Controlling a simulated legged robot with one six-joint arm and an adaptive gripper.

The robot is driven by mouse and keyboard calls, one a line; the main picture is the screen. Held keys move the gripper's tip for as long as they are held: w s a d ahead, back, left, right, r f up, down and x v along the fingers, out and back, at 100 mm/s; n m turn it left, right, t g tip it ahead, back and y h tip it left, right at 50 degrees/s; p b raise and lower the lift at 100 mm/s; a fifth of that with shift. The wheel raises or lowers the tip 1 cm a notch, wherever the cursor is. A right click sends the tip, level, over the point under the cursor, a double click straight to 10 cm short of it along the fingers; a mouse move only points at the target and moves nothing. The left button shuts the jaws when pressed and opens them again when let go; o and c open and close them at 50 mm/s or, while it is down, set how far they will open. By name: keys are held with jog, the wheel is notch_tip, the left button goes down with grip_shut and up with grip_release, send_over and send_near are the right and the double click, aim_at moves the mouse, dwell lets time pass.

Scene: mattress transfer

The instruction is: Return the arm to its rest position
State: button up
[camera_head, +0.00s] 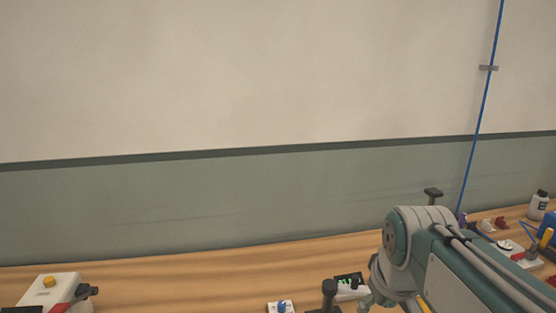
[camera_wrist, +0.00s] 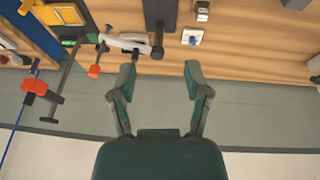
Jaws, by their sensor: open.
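My gripper (camera_wrist: 160,78) shows in the wrist view with its two green fingers spread wide apart and nothing between them. Its fingertips overlap the picture of the wooden bench top (camera_wrist: 240,68), and I cannot tell the height above it. In the head view my arm rises at the lower right, with its grey and green joint in front of the bench (camera_head: 200,262). The fingers are not clear in the head view.
A white box with a yellow button (camera_head: 50,289) stands at the left. A small white switch block (camera_head: 281,307) sits at the bottom middle. A bottle (camera_head: 539,205) and several small items crowd the right. A blue cable (camera_head: 482,100) runs up the wall. The bench's left-middle is mostly clear.

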jog(key=s+f+m+t, duration=0.1)
jog(key=s+f+m, duration=0.1)
jog(key=s+f, duration=0.3)
jog(key=shift+s+a+m+t, duration=0.3)
jog(key=shift+s+a+m, duration=0.15)
jog(key=shift+s, duration=1.9)
